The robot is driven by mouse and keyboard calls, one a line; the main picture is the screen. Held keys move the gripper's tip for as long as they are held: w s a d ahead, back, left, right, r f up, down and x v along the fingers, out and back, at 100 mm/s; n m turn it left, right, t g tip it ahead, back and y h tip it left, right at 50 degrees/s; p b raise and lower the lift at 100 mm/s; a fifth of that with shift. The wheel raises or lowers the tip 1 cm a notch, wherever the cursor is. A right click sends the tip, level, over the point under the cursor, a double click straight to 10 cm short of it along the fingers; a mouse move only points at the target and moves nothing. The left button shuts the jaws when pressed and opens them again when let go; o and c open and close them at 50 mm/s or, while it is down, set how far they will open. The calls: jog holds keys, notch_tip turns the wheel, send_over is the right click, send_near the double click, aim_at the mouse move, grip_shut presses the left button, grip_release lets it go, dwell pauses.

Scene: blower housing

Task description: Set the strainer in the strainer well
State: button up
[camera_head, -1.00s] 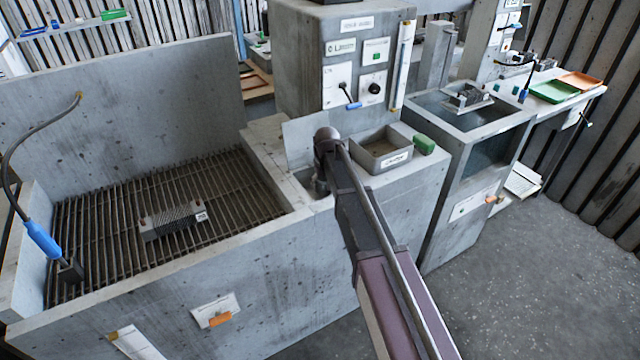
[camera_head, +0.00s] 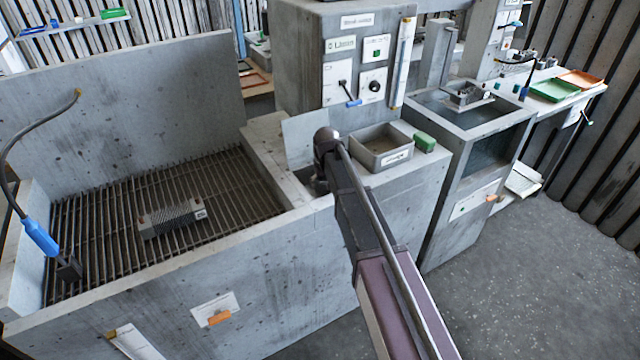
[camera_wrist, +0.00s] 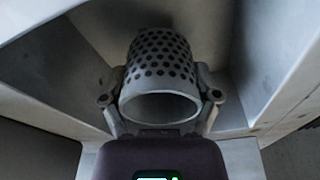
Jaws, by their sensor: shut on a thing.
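The strainer (camera_wrist: 162,62) is a grey perforated cup with a plain rim, seen in the wrist view. My gripper (camera_wrist: 160,98) is shut on it, one finger on each side of the rim. The strainer is inside or just over a grey-walled recess, which looks like the strainer well (camera_wrist: 85,50); I cannot tell whether it touches the bottom. In the head view the well's opening (camera_head: 304,174) lies beside a raised flat lid (camera_head: 305,138). My arm hides the gripper and the strainer there.
A grey bin (camera_head: 382,147) with a label and a green block (camera_head: 425,142) stand right of the well. A grated basin (camera_head: 120,220) with a finned block (camera_head: 172,219) is on the left. A control panel (camera_head: 357,75) rises behind.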

jog(key=shift+f+b, duration=0.95)
jog(key=shift+f, duration=0.05)
dwell(0.5)
jog(key=o, duration=1.1)
jog(key=shift+r, duration=0.1)
